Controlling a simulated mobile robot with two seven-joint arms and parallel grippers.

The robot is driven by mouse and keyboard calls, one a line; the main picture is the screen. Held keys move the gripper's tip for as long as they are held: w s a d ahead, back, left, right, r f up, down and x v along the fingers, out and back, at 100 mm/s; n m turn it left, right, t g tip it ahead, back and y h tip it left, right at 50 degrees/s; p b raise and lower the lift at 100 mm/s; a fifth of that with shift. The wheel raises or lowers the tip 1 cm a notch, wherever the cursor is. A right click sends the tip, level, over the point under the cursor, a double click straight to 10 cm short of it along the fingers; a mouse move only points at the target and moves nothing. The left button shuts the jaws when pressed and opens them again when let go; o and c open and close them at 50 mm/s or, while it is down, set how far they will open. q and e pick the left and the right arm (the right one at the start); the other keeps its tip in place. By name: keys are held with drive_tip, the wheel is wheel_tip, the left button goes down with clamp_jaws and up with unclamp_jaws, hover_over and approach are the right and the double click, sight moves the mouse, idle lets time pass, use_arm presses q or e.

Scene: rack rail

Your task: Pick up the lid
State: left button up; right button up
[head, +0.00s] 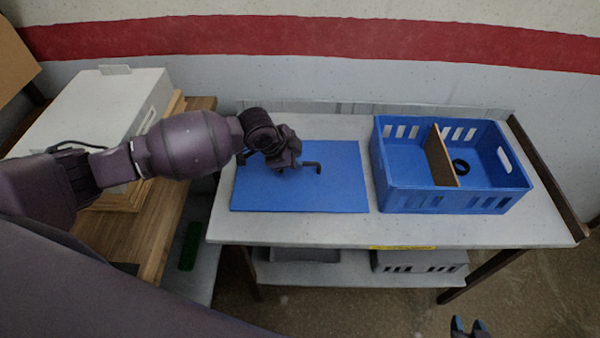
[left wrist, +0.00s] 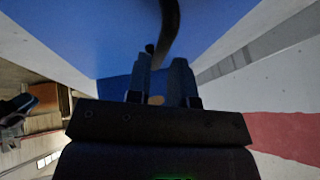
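The lid (head: 340,193) looks to be the flat blue panel lying on the table, with a dark bar handle (head: 313,167) standing on it. My left gripper (head: 291,163) is low over the panel, at the handle, and hides part of it. In the left wrist view the blue panel (left wrist: 122,86) lies beyond my left gripper (left wrist: 160,72), whose two fingers are apart. The dark curved handle (left wrist: 171,25) runs down towards the gap between them; I cannot tell whether they touch it. My right gripper (head: 468,326) shows at the bottom edge, fingertips apart and empty.
A blue crate (head: 440,202) with a brown divider (head: 440,157) and a black ring (head: 460,167) stands on the table (head: 330,231) right of the panel. A pale box (head: 92,105) stands on the wooden bench at left. A lower shelf holds grey containers.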

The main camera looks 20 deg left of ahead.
use_arm(q)
drive_tip(key=x, duration=0.4)
clamp_jaws()
drive_tip(key=shift+r, duration=0.1)
